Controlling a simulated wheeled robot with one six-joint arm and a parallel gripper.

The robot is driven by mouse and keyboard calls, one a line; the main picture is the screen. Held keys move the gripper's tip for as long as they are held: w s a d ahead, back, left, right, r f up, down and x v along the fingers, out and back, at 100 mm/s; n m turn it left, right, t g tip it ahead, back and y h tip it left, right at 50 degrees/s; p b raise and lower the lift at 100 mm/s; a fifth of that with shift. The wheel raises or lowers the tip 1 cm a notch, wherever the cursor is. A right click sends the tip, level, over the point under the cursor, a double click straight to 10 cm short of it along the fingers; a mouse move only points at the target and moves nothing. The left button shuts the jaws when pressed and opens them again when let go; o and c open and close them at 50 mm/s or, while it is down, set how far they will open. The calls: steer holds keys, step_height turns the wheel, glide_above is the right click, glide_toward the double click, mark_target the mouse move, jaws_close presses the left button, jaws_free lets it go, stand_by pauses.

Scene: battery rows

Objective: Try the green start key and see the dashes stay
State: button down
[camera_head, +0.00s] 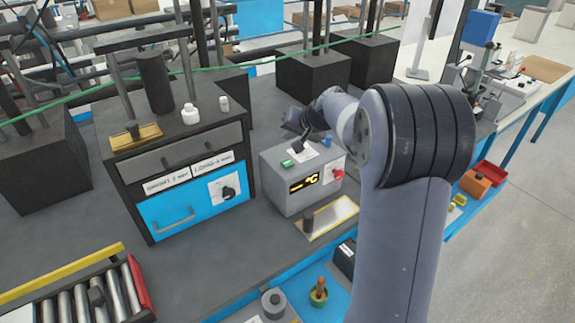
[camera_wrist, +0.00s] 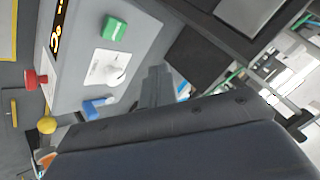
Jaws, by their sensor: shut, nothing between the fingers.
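A grey control box (camera_head: 300,190) stands on the dark bench. Its display (camera_head: 304,183) shows amber dashes and °C; it also shows at the edge of the wrist view (camera_wrist: 60,25). The green key (camera_head: 286,163) is on the box's top, at the left; the wrist view shows it too (camera_wrist: 115,28). My gripper (camera_head: 298,147) is shut and empty, over the box's top, to the right of the green key and apart from it. In the wrist view the shut fingers (camera_wrist: 156,84) are beyond the white plate, clear of the green key.
On the box are a blue key (camera_wrist: 97,105), a red knob (camera_wrist: 36,79) and a white dial plate (camera_wrist: 97,70). A cabinet with a blue drawer (camera_head: 190,212) stands to the left. A tray with a dark peg (camera_head: 335,214) lies in front of the box.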

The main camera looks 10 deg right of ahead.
steer(key=b, duration=0.3)
glide_above(290, 165)
step_height(290, 165, down, 6)
steer(key=shift+w+r, duration=0.1)
steer(key=shift+r, duration=0.15)
steer(key=shift+f+b, duration=0.65)
steer(key=shift+b, duration=0.2)
steer(key=shift+f, duration=0.1)
stand_by(0.8)
steer(key=shift+f+b, duration=0.3)
steer(key=shift+b, duration=0.3)
steer(key=shift+f+b, duration=0.4)
steer(key=shift+b, duration=0.1)
stand_by(0.4)
steer(key=shift+r, duration=0.15)
steer(key=shift+r+p, duration=0.45)
steer(key=shift+r, duration=0.2)
